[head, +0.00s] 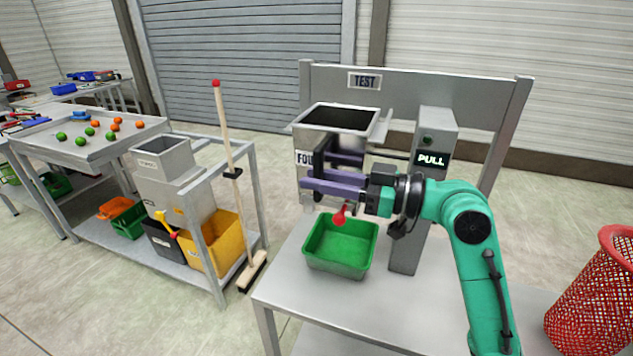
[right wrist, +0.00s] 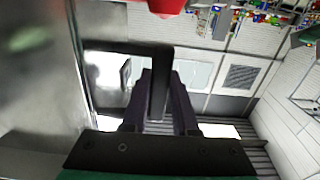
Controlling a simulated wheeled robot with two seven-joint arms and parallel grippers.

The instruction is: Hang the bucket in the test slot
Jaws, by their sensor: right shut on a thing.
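The grey open-topped bucket (head: 312,183) is upright at the station under the "TEST" sign (head: 365,81), above the table. My right gripper (head: 325,186) reaches in from the right across the bucket's front. Its purple fingers are shut on a dark handle bar, which shows between them in the right wrist view (right wrist: 158,90). A rim flange juts out on the bucket's right side. I cannot tell whether the bucket rests on the slot supports. My left gripper is not in view.
A green bin (head: 342,262) stands on the table below the bucket, with a red knob (head: 340,216) above it. A grey "PULL" post (head: 405,245) stands close right. A red mesh basket (head: 597,300) is far right. Left are a cart (head: 190,270) and a broom (head: 232,150).

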